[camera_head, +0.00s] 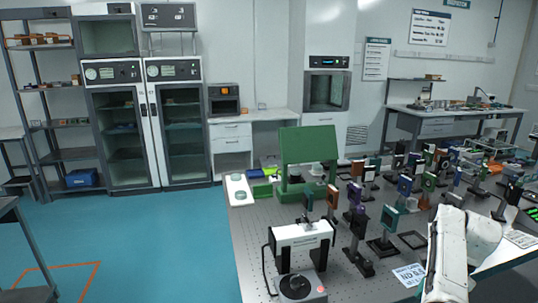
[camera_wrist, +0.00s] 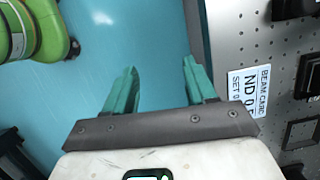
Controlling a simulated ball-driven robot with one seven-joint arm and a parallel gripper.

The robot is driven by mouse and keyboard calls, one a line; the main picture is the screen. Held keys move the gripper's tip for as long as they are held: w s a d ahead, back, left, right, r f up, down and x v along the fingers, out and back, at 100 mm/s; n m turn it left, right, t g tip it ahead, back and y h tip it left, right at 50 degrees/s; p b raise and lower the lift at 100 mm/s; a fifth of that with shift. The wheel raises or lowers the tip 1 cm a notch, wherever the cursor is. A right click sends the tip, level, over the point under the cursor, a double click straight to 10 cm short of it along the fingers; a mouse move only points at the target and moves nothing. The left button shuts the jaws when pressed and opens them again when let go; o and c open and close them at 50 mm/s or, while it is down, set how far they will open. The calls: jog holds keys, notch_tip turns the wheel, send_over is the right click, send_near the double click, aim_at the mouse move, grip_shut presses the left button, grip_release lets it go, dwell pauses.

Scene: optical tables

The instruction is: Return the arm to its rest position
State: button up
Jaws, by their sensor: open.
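My gripper (camera_wrist: 158,82) shows in the wrist view with two teal fingers spread apart and nothing between them. Below the fingers in that view is blue floor, with the edge of the optical table to the right. My white arm (camera_head: 449,255) reaches over the front right part of the optical table (camera_head: 246,240) in the head view. The gripper itself cannot be made out in the head view.
The table holds many post-mounted optics (camera_head: 389,220), a white device (camera_head: 303,240), a green panel (camera_head: 308,146) and a printed card (camera_head: 408,275), also in the wrist view (camera_wrist: 249,93). Blue floor (camera_head: 140,230) is open to the left. Cabinets (camera_head: 180,120) line the back wall.

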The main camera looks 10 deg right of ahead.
jog(key=s+a+f+n+h, duration=0.2)
jog(key=s+a+f+n, duration=0.2)
jog(key=s+f, duration=0.25)
jog(key=s+a+f+n+h, duration=0.2)
jog(key=s+a+f+n, duration=0.2)
jog(key=s+f, duration=0.3)
jog(key=s+a+r+n, duration=0.1)
jog(key=s+a+n, duration=0.9)
jog(key=s+a, duration=0.4)
jog(key=s, duration=0.3)
jog(key=shift+s+a+r+t+y, duration=0.15)
jog(key=shift+s+r+t+y, duration=0.05)
jog(key=shift+r+t+y, duration=0.15)
